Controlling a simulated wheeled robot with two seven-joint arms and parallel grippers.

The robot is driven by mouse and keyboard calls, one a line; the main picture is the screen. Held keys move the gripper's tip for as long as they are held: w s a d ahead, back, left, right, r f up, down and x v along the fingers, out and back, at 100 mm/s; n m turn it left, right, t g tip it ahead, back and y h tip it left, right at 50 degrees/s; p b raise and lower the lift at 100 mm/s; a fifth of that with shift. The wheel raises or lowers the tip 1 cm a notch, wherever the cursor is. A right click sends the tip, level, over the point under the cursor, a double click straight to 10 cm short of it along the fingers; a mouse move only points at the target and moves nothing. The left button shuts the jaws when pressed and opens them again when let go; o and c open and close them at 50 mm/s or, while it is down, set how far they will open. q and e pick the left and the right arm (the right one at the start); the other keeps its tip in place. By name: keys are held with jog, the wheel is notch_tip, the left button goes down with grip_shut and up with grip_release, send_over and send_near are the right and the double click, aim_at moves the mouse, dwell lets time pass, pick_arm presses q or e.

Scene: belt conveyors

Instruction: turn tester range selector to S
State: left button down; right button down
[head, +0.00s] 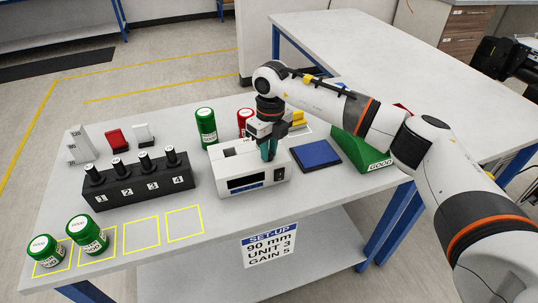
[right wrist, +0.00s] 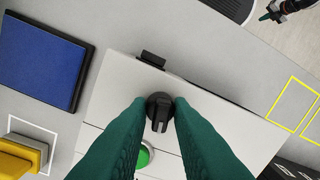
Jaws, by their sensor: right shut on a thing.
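The tester (head: 238,168) is a white box with a dark display, standing mid-table in the head view. Its range selector (right wrist: 159,110) is a black round knob with a raised bar, seen in the right wrist view. My right gripper (head: 268,150) points down onto the tester's top. In the right wrist view its green fingers (right wrist: 160,118) are closed on the knob from both sides. The bar points toward the bottom of that view. No range letters are readable, and the head view hides the knob. My left gripper (right wrist: 268,14) appears only partly, at the top right of the wrist view.
A green button (right wrist: 146,155) sits beside the knob. A blue pad (head: 316,154), green GOOD bin (head: 357,147), green can (head: 206,127) and red can (head: 245,121) surround the tester. A black numbered block (head: 139,184) stands left. Two yellow squares (head: 184,223) at front are empty.

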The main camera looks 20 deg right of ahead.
aim_at(270, 152)
jog(key=shift+n+b, duration=0.85)
jog(key=shift+n, duration=0.75)
jog(key=shift+r, duration=0.1)
jog(key=c, duration=1.3)
grip_release()
notch_tip(270, 152, up, 12)
jog(key=b, duration=0.2)
jog(key=shift+w+d, duration=0.15)
jog(key=shift+w, duration=0.05)
